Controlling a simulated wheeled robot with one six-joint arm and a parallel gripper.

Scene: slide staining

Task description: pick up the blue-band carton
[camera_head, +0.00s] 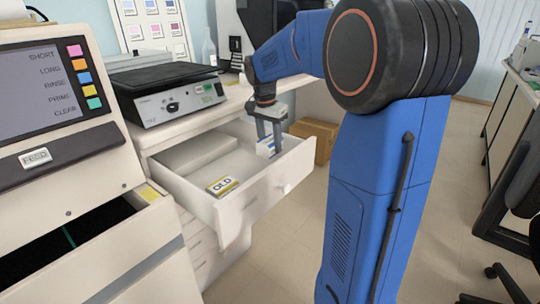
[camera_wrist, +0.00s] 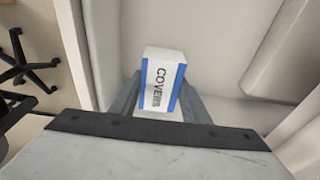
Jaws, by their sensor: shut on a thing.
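The blue-band carton (camera_wrist: 162,84) is white with blue bands along its sides and the word COVERS on it. In the wrist view it stands between the two fingers of my gripper (camera_wrist: 158,98), which are shut on it. In the head view my gripper (camera_head: 268,134) points down into the open drawer, and the carton (camera_head: 265,147) shows partly at its fingertips near the drawer's back right. I cannot tell whether the carton touches the drawer floor.
The open drawer (camera_head: 262,191) also holds a carton marked OLD (camera_head: 222,186) and a pale flat block (camera_head: 198,153). Drawer walls stand close around my gripper. A shaker (camera_head: 168,95) sits on the bench above. A brown box (camera_head: 318,138) is on the floor beyond.

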